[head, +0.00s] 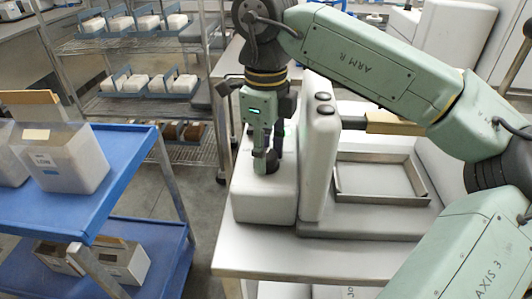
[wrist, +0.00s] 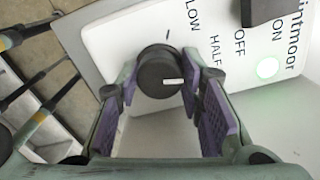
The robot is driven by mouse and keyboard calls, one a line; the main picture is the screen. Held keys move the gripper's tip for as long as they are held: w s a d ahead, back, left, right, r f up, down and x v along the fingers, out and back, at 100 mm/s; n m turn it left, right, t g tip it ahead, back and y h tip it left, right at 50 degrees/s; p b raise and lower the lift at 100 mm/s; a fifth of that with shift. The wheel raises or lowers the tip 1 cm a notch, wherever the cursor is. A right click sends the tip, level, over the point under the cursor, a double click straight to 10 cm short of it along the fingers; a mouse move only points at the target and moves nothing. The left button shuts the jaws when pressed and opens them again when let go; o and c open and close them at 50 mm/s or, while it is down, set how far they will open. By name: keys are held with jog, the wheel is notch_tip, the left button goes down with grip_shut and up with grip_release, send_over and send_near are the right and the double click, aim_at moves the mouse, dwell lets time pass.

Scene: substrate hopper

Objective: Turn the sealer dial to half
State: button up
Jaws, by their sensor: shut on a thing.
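The sealer dial (wrist: 158,68) is a round black knob on a white panel in the wrist view. The white line on its face lies nearly level and points right, towards the side where the HALF label (wrist: 215,50) is printed. My gripper (wrist: 160,77) is shut on the dial, with one purple-padded finger on each side.
The panel also carries LOW, OFF and ON labels, a black switch (wrist: 265,10) and a lit green lamp (wrist: 267,68). An upright white housing (head: 319,150) stands close right of my gripper. A metal tray (head: 425,190) lies further right; a blue cart (head: 120,190) stands left.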

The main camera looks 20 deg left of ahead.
jog(key=shift+n, duration=1.2)
jog(key=o, duration=1.2)
jog(key=shift+c, duration=0.2)
notch_tip(320, 180, up, 12)
